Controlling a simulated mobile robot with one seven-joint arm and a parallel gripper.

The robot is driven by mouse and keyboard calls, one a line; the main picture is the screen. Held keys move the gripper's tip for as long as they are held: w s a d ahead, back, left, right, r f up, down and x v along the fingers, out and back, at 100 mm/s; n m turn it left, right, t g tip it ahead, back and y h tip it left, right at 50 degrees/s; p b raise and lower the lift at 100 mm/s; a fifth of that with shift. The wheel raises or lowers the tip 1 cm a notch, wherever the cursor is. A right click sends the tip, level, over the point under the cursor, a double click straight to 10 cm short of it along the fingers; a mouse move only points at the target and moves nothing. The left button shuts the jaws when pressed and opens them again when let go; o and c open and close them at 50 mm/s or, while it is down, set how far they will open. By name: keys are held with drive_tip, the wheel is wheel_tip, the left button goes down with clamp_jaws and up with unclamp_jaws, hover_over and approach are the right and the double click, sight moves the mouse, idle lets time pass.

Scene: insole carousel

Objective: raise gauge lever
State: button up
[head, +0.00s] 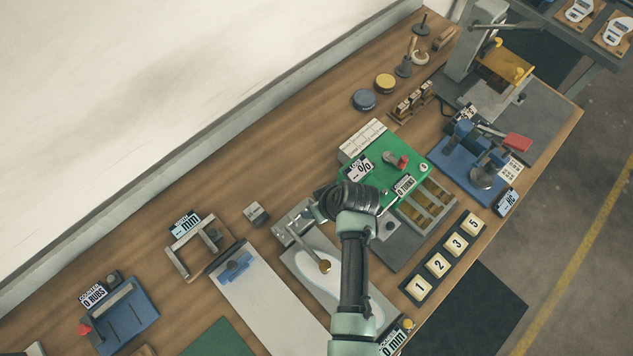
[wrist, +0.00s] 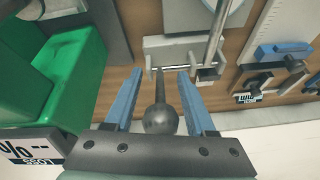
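A dark lever with a round ball knob (wrist: 160,119) and a thin stem stands between my gripper's fingers in the wrist view. Its stem runs toward a grey metal bracket (wrist: 156,45) with a cross pin; I cannot tell for certain that this is the gauge lever. My gripper (wrist: 159,74) is open, its two blue fingers either side of the lever with gaps visible. In the head view my gripper is over the bracket (head: 298,216), and my arm hides the knob. A silver rod with a brass ball (head: 325,266) extends from the bracket over a pale insole plate (head: 305,262).
A green box (head: 387,151) stands close beside my gripper; it also shows in the wrist view (wrist: 72,80). A grey frame (head: 178,262) with an mm display (head: 186,225) stands to the left. Numbered buttons (head: 437,263) line the front edge.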

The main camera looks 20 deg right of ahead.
clamp_jaws()
idle(1.2)
